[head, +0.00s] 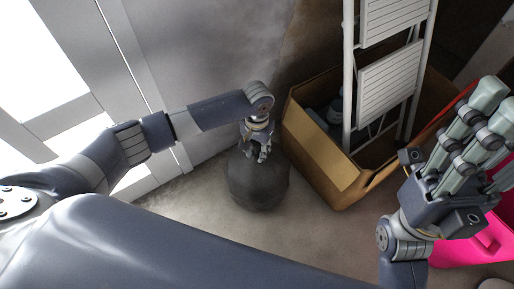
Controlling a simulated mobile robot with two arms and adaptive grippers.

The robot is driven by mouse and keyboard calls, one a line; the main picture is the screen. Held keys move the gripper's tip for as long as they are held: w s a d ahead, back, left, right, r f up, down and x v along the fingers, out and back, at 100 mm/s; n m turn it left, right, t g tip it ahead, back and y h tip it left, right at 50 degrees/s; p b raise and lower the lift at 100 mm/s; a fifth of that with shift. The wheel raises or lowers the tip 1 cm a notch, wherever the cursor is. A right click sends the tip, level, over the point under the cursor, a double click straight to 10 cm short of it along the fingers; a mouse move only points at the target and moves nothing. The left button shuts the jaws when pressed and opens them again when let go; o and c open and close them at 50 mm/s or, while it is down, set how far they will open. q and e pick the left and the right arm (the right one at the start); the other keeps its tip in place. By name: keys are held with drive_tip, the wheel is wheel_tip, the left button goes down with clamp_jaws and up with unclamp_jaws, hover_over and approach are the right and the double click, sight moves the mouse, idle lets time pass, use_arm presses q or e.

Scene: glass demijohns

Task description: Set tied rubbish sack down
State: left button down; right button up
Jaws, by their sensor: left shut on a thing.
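The tied rubbish sack (258,185) is a dark grey, rounded bag in the middle of the head view. My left gripper (260,155) is above it, fingers pointing down, shut on its gathered top and hiding the knot. The sack hangs upright or stands on the concrete floor; I cannot tell whether its underside touches. My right gripper (492,115) is large in the right foreground, its fingers extended and spread, with nothing seen between them. It is well apart from the sack.
A cardboard box (325,165) stands just right of the sack, with a white stepladder (390,85) and dark items in it. A pink object (470,245) lies at the right edge. A white-framed glazed door (120,60) is at left. Bare floor (310,225) lies in front of the sack.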

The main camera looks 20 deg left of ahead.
use_arm(q)
drive_tip(key=c, duration=1.1)
unclamp_jaws()
drive_tip(key=shift+r, duration=0.1)
drive_tip(key=shift+o, duration=0.2)
drive_tip(key=shift+s+f, duration=0.1)
drive_tip(key=shift+f, duration=0.1)
wheel_tip(320, 180, up, 12)
drive_tip(key=shift+r, duration=0.15)
